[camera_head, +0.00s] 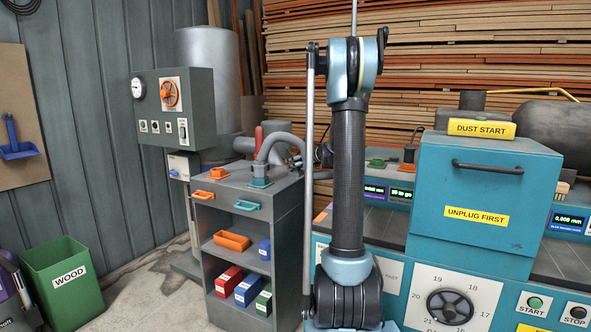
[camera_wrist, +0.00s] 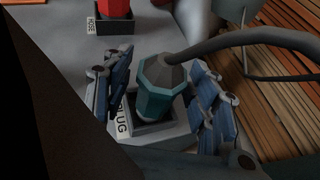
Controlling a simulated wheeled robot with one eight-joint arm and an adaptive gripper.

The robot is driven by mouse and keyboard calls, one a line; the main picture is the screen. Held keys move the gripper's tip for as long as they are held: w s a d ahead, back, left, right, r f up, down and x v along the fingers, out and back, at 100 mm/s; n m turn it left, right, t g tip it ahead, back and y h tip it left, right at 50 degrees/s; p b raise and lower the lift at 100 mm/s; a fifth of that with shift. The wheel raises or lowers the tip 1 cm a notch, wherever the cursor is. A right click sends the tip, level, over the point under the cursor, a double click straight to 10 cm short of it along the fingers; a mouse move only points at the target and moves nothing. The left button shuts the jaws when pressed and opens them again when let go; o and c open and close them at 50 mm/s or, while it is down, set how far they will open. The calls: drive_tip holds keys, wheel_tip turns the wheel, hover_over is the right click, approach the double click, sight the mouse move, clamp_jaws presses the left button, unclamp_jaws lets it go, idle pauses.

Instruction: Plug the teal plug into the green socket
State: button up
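The teal plug (camera_wrist: 160,92) stands in a square grey holder labelled PLUG in the wrist view, with a grey cable running from its top to the right. In the head view the plug (camera_head: 260,182) is on top of the grey cabinet. My gripper (camera_wrist: 165,100) has one blue-padded finger on each side of the plug; the fingers look spread, and I cannot tell whether either touches it. My arm hides most of my gripper in the head view. A small green fitting (camera_head: 375,163), perhaps the green socket, shows on the machine behind my arm.
A red object (camera_wrist: 115,8) stands in a holder labelled HOSE near the plug. The grey cabinet (camera_head: 285,225) holds coloured boxes. The teal machine cover (camera_head: 484,190), marked UNPLUG FIRST, stands right of my arm. A green WOOD bin (camera_head: 65,280) is at left.

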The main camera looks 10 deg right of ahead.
drive_tip(key=c, duration=1)
drive_tip(key=shift+o, duration=0.2)
drive_tip(key=shift+r, duration=0.1)
